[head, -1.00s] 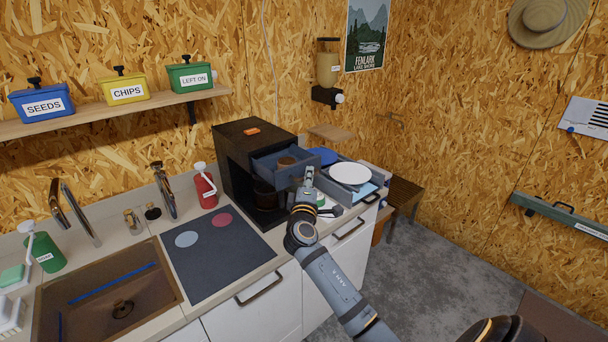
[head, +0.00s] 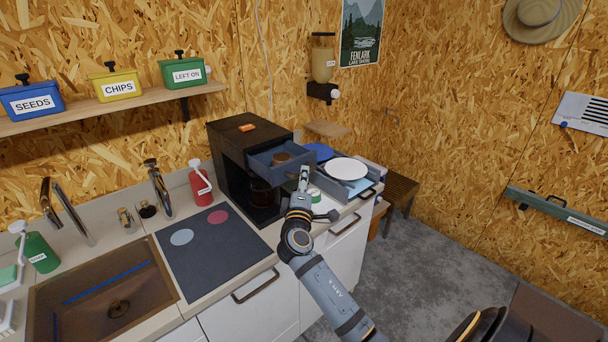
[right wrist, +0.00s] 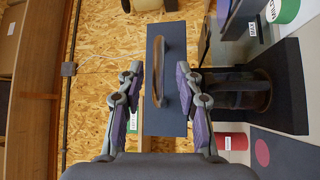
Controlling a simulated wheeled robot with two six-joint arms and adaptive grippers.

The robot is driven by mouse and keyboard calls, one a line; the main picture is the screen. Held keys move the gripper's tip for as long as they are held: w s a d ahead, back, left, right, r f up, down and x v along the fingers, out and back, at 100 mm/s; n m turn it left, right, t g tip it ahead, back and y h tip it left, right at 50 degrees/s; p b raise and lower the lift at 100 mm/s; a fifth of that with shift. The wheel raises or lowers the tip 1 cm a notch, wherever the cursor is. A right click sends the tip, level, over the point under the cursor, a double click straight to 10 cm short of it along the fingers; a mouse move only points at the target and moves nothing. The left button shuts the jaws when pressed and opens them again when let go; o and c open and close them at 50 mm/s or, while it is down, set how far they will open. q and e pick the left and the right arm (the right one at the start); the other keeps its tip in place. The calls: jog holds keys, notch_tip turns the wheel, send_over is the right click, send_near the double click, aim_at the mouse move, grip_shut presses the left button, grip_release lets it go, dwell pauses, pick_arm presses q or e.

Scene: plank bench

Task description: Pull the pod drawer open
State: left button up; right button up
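The pod drawer (head: 272,157) is blue-grey and sticks out of the front of the dark coffee machine (head: 229,165); a round brown thing shows in it. In the right wrist view its front panel (right wrist: 176,110) stands upright in the picture, with a brown bar handle (right wrist: 158,72). My right gripper (head: 304,172) is in front of the drawer in the head view. In the right wrist view the right gripper (right wrist: 160,72) is open, with one finger on each side of the handle. Gaps show between fingers and handle. My left gripper is not in view.
A white plate (head: 346,168), a blue plate (head: 319,151) and a grey tray (head: 362,190) lie right of the drawer. A red bottle (head: 201,187) stands left of the machine.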

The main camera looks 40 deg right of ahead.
jog(key=v, duration=0.9)
jog(key=shift+s, duration=0.1)
